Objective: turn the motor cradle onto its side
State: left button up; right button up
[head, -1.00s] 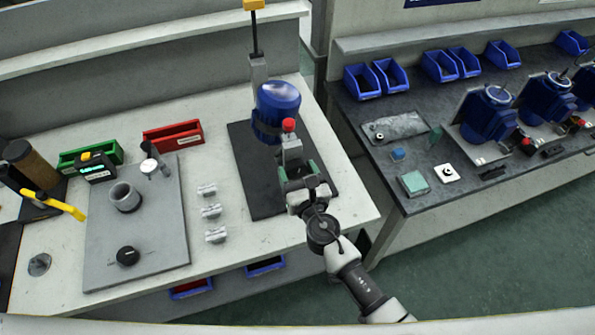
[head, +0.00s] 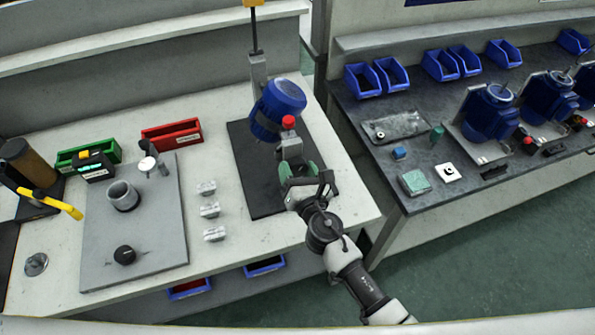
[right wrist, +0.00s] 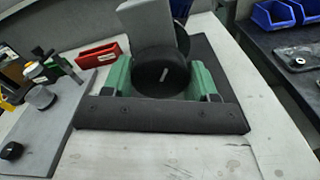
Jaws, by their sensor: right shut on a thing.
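The motor cradle carries a blue motor (head: 277,108) over the dark mat (head: 246,180) on the left bench. The motor leans to the right in the head view. A red knob (head: 288,122) sits on the cradle's near side, above a grey part (head: 291,148). My right gripper (head: 298,172) is shut on the cradle just below that knob. In the right wrist view its green fingers (right wrist: 160,80) stand on either side of a black round part (right wrist: 161,73), with a grey slab (right wrist: 147,28) behind. The cradle's underside is hidden. My left gripper is not in view.
A grey plate (head: 150,235) with a ring, three small metal blocks (head: 209,210), and red (head: 172,134) and green (head: 72,156) bins are to the left. A grey post (head: 258,70) stands behind the motor. A gap separates the right bench (head: 440,190), which holds more motors.

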jog(key=m+b, duration=0.1)
jog(key=m, duration=0.4)
jog(key=shift+f+m+b, duration=0.15)
jog(key=shift+m+b, duration=0.2)
jog(key=shift+m, duration=0.05)
jog(key=m+b, duration=0.1)
jog(key=m, duration=0.4)
jog(key=shift+m, duration=0.3)
jog(key=o, duration=1.3)
jog(key=b+v, duration=0.2)
jog(key=v, duration=0.8)
jog(key=shift+s+d, duration=0.15)
jog(key=shift+s, duration=0.25)
